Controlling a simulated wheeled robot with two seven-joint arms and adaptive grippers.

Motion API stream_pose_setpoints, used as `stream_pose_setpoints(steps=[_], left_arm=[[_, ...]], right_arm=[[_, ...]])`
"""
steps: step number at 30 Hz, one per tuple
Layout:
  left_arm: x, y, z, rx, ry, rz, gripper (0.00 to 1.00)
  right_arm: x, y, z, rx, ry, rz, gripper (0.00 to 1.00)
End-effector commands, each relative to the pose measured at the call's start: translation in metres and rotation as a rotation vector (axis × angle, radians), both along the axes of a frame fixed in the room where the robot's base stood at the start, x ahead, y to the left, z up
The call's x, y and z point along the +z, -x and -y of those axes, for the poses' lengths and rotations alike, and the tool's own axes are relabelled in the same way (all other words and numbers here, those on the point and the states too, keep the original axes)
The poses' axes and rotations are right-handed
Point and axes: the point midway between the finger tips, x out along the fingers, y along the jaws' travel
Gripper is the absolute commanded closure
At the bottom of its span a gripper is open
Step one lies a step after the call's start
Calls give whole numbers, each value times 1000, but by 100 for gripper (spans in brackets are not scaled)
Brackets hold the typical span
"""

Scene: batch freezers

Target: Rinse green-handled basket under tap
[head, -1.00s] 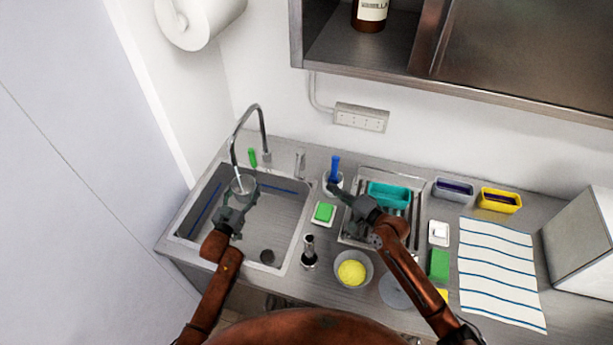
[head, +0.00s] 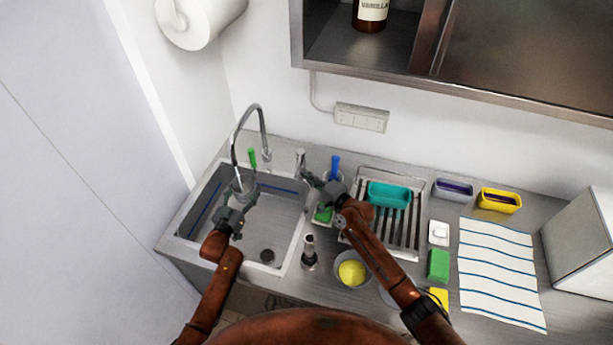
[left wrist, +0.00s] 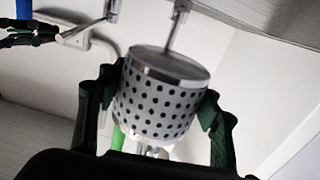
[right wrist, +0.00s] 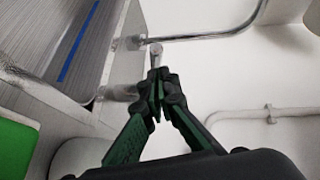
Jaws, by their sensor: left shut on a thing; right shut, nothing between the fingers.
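The perforated metal basket (left wrist: 158,108) is between the fingers of my left gripper (left wrist: 160,112), which is shut on it. In the head view, the basket (head: 243,187) is over the sink, under the spout of the curved tap (head: 238,130). A thin strand joins spout and basket top in the left wrist view; it looks like water. A green upright piece (head: 252,158) shows behind the basket; I cannot tell if it is the handle. My right gripper (right wrist: 157,80) is shut and empty, close to a metal upright fitting (head: 300,160) right of the sink.
The sink (head: 285,245) has free room around the basket. Right of it stand a green sponge on a dish (head: 323,217), a dark-topped metal tool (head: 309,255), a bowl with yellow contents (head: 351,273) and a rack with a teal tub (head: 389,195). A cabinet (head: 480,85) overhangs the back right.

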Motion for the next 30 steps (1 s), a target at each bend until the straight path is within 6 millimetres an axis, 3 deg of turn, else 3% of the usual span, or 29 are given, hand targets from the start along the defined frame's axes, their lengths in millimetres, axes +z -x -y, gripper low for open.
stream_pose_setpoints(steps=[13,21,30], left_arm=[[1,0,1,-1,0,1,68],[1,0,1,-1,0,1,68],[1,0,0,0,0,1,68]], right_arm=[[-1,0,-6,-1,1,-1,100],[-1,0,-36,1,-4,-2,100],[-1,-1,-43,2,1,-1,100]])
